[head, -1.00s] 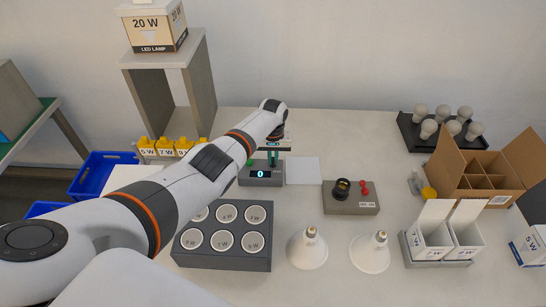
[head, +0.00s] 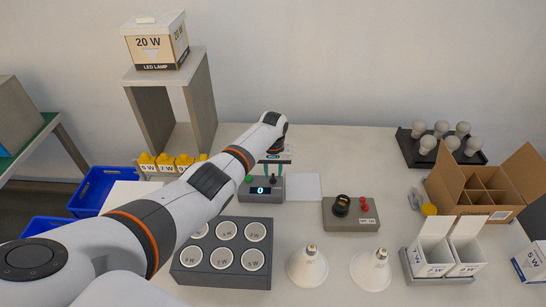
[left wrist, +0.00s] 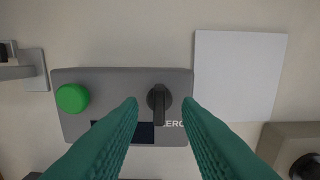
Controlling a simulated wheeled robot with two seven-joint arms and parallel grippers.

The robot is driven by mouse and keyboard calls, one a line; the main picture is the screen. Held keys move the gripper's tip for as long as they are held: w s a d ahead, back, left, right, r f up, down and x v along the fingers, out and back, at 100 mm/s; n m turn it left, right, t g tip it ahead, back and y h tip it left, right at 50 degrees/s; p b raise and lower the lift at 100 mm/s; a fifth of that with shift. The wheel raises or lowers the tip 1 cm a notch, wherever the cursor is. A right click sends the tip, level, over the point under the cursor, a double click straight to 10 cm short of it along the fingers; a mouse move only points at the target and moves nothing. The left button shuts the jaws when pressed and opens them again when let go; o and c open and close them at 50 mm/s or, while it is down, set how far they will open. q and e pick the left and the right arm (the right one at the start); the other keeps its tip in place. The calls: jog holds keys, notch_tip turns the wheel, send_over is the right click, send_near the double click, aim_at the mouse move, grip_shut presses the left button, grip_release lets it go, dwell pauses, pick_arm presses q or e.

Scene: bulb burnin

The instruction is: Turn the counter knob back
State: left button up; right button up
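The counter (head: 262,196) is a dark grey box on the table with a lit display reading 0. In the left wrist view the counter (left wrist: 80,126) shows a green button (left wrist: 72,98) at left and a black knob (left wrist: 159,100) at right. The knob's bar points down the picture, beside lettering partly hidden by a finger. My left gripper (head: 274,160) is above the counter; in the left wrist view its two green fingers (left wrist: 159,105) are apart, one on each side of the knob, with nothing between them held. My right gripper is not in view.
A white sheet (head: 306,187) lies right of the counter. A grey box with a black socket (head: 350,213) stands further right. A lamp box stands on a shelf (head: 203,95) at back left.

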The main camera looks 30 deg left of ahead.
aim_at(273, 177)
pick_arm(q)
notch_tip(273, 177, up, 10)
jog(key=shift+r+b, duration=0.25)
jog(key=shift+b, duration=0.05)
dwell(0.4)
